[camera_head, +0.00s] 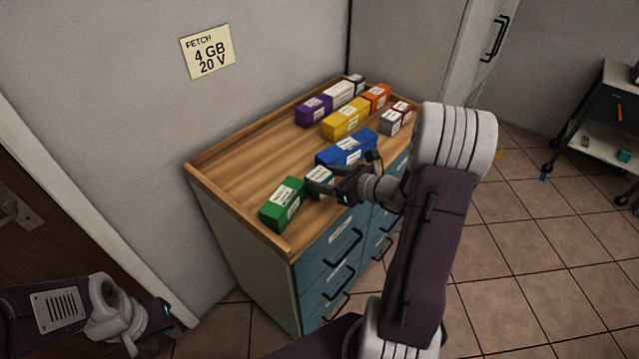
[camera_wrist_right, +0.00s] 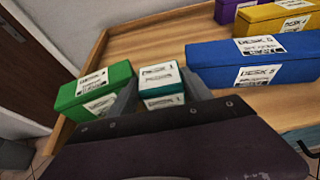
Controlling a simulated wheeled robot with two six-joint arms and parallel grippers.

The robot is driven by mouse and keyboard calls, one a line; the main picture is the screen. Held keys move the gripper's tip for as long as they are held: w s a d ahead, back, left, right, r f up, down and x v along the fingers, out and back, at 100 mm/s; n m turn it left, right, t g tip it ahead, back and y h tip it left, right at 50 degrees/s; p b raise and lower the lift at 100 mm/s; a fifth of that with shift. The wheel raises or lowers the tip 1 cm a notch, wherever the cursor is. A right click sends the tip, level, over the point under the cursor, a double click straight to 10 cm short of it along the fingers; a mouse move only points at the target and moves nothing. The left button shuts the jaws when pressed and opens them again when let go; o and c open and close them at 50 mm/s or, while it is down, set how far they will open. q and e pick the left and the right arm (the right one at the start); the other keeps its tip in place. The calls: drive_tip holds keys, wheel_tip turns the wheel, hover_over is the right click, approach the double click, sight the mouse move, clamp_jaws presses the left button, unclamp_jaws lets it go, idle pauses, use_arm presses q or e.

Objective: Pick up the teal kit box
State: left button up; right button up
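The teal kit box (camera_wrist_right: 161,86), with white labels, stands on the wooden top of the drawer cabinet between a green box and a blue box. In the head view the teal kit box (camera_head: 318,189) is partly covered by my right gripper (camera_head: 322,181). In the right wrist view my right gripper (camera_wrist_right: 160,84) has its fingers apart, one on each side of the teal kit box. Any gap between fingers and box is too small to judge. My left gripper (camera_head: 168,318) is low at the lower left, away from the cabinet; its fingers are unclear.
The green box (camera_head: 283,204) and the long blue box (camera_head: 346,148) stand close on either side. Yellow (camera_head: 345,119), purple (camera_head: 312,110), orange and other boxes stand further back. The wooden top (camera_head: 240,165) has a raised rim and is clear at left. A cart (camera_head: 608,125) stands far right.

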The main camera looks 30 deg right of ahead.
drive_tip(key=c, duration=0.7)
drive_tip(key=shift+r, duration=0.25)
drive_tip(key=shift+c, duration=0.2)
wheel_tip(320, 180, up, 4)
drive_tip(key=shift+r+p, duration=0.2)
drive_tip(key=shift+p, duration=0.6)
drive_tip(key=s+d+r+p, duration=0.2)
drive_tip(key=s+d+r, duration=0.3)
drive_tip(key=d, duration=0.5)
drive_tip(key=shift+d+r, duration=0.25)
drive_tip(key=shift+r, duration=0.35)
drive_tip(key=shift+s, duration=0.1)
